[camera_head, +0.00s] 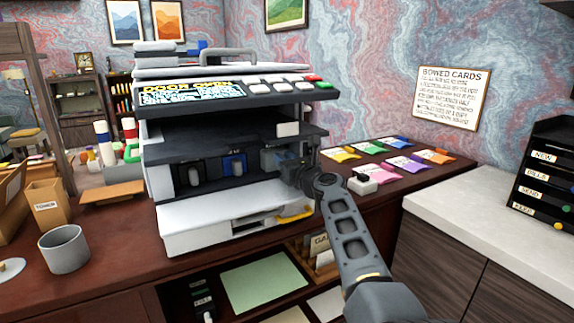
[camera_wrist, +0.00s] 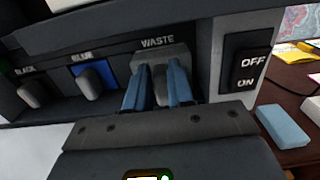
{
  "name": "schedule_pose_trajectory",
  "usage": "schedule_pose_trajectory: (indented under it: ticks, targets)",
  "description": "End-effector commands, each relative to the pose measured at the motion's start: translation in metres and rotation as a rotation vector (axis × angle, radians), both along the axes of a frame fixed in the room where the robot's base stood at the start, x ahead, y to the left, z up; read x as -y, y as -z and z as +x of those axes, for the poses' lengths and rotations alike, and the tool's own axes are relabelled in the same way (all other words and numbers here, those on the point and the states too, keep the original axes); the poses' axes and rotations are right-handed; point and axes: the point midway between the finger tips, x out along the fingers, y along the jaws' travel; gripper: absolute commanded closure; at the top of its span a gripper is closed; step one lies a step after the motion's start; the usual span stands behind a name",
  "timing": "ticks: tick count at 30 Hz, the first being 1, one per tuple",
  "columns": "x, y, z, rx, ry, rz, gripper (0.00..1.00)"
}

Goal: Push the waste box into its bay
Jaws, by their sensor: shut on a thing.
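The waste box (camera_wrist: 160,53) is a grey block with a rounded grip at the slot marked WASTE, at the right end of the printer's dark toner row. My gripper (camera_wrist: 158,70) has its two blue fingers on either side of this grip and is shut on it. How deep the box sits in its bay is hard to tell. In the camera_head view my gripper (camera_head: 285,162) reaches the printer's right front and mostly hides the box. The printer (camera_head: 200,225) has its front open, and its display (camera_head: 192,93) reads DOOR OPEN.
Left of the box are the blue cartridge (camera_wrist: 90,80) and black cartridge (camera_wrist: 34,92). An OFF/ON switch (camera_wrist: 247,65) is just right. Coloured cards (camera_head: 405,163) lie behind right; a grey cup (camera_head: 64,250) stands left.

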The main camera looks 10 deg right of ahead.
Motion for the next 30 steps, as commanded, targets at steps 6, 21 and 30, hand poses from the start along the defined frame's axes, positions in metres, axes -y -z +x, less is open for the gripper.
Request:
schedule_pose_trajectory:
  ticks: [6, 21, 30]
  targets:
    - [-0.002, 0.001, 0.007, 0.001, 0.001, 0.000, 1.00]
    - [-0.006, 0.001, 0.020, 0.001, 0.000, 0.001, 1.00]
    - [-0.008, 0.001, 0.028, 0.002, 0.000, 0.002, 1.00]
